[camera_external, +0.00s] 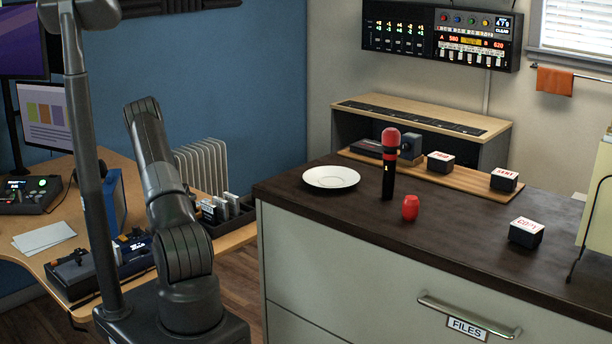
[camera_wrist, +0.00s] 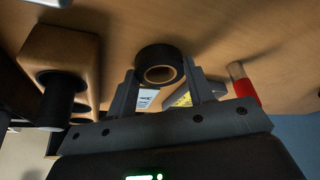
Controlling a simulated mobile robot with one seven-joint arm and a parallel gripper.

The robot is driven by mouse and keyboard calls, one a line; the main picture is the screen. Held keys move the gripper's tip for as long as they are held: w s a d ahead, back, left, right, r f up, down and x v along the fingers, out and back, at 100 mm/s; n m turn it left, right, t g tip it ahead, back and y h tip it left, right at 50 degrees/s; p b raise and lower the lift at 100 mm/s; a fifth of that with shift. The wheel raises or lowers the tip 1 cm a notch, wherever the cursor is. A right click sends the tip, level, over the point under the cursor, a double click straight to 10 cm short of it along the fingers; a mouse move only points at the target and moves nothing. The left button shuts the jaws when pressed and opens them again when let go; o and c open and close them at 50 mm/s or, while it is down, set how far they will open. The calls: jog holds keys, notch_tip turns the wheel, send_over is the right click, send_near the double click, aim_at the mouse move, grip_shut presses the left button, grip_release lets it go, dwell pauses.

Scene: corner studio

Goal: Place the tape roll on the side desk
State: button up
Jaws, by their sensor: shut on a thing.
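In the wrist view, a black tape roll (camera_wrist: 160,55) with a brown inner core sits between the two fingers of my gripper (camera_wrist: 159,76), which is shut on it. Behind it is a light wooden surface (camera_wrist: 230,30); I cannot tell whether the roll touches it. In the external view, a light wooden desk (camera_external: 45,255) stands at the left; which surface is the side desk is not marked. My gripper and the tape roll are hidden there behind my arm.
In the wrist view, a wooden block (camera_wrist: 62,50) with a dark cylinder is at left, and a red-ended cylinder (camera_wrist: 243,84) at right. In the external view, a dark-topped cabinet (camera_external: 330,215) holds a white plate (camera_external: 331,177), a microphone (camera_external: 389,160) and small boxes.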

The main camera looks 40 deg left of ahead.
jog(key=o, duration=1)
jog(key=shift+c, duration=0.2)
jog(key=v, duration=1.2)
jog(key=shift+r, duration=0.15)
